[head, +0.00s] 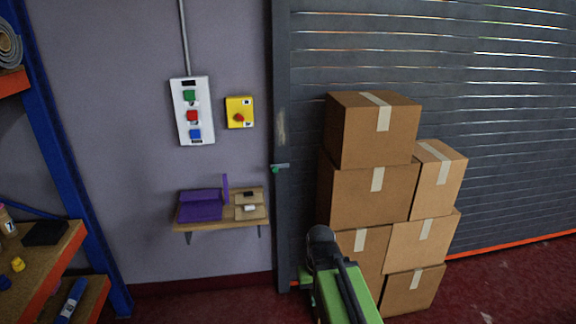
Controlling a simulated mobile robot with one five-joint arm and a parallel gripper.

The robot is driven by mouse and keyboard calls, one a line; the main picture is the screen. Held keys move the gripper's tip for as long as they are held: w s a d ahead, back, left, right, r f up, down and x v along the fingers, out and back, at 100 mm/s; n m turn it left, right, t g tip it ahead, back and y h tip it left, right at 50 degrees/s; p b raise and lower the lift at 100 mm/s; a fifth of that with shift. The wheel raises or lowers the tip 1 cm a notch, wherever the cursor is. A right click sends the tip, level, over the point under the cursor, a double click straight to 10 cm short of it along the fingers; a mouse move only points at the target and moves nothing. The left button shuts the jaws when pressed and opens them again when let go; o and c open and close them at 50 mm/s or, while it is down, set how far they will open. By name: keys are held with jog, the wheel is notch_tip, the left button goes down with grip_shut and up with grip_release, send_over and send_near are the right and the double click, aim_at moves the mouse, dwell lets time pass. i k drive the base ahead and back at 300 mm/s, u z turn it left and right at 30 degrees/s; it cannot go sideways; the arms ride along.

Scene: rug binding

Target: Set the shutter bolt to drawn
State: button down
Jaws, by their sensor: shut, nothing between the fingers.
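The shutter bolt (280,168) is a small grey bar with a green end, lying about level on the dark left guide post (283,215) of the roller shutter (500,100). Its green end is at the left and the bar reaches right, toward the shutter. It is too small to tell whether it is drawn or shot. My green and black arm (335,285) comes up from the bottom middle, below and right of the bolt and well apart from it. I cannot see the gripper's fingers.
Stacked cardboard boxes (372,135) stand before the shutter, right of the bolt. Left of the post are a small wooden shelf (190,226) with a purple item (200,205), a button panel (192,110) and a yellow switch box (239,112). A blue rack (55,130) stands far left.

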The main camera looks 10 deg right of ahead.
aim_at(275, 167)
jog(key=i, duration=1.6)
jog(key=u, duration=0.05)
